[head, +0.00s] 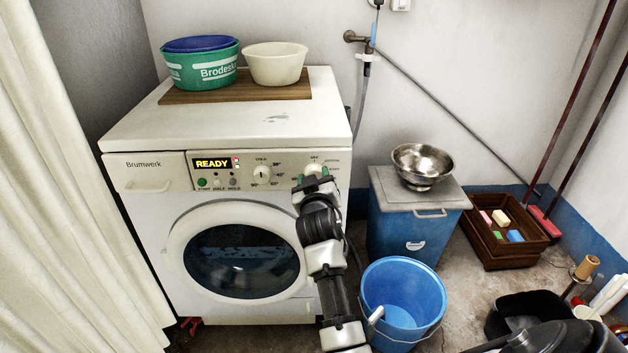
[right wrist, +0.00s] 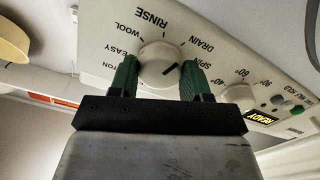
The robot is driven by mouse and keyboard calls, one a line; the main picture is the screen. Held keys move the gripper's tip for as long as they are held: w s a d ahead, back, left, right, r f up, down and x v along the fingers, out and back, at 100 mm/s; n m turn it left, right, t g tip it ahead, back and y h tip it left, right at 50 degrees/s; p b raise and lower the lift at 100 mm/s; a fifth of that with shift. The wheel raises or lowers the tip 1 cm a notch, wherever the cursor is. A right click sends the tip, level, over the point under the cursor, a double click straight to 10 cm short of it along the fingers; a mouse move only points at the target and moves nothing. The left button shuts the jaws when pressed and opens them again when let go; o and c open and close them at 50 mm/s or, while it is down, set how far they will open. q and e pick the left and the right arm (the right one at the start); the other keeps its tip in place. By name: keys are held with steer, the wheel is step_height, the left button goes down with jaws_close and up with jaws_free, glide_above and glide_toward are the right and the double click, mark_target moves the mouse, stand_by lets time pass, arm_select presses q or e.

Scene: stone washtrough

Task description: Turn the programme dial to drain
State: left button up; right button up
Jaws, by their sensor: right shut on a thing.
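The white programme dial (head: 313,169) is at the right of the washing machine's front panel (head: 226,167). In the right wrist view the dial (right wrist: 160,63) has printed words around it, including EASY, WOOL, RINSE, DRAIN and SPIN. A short dark mark on its face slants towards the side of SPIN and DRAIN; I cannot tell exactly which word it meets. My right gripper (head: 312,179) is shut on the dial, with one green finger on each side, as the right wrist view (right wrist: 160,75) also shows. The lit display (head: 212,163) reads READY. My left gripper is not in view.
A second knob (head: 262,174) sits left of the dial. A green tub (head: 200,70) and a cream bowl (head: 275,63) stand on a board on top. A blue bin with a metal bowl (head: 422,162) and a blue bucket (head: 403,300) stand right of the machine.

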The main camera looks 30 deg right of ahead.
steer(key=shift+f, duration=0.25)
stand_by(0.3)
steer(key=o, duration=0.9)
steer(key=shift+s+r, duration=0.1)
steer(key=shift+r, duration=0.1)
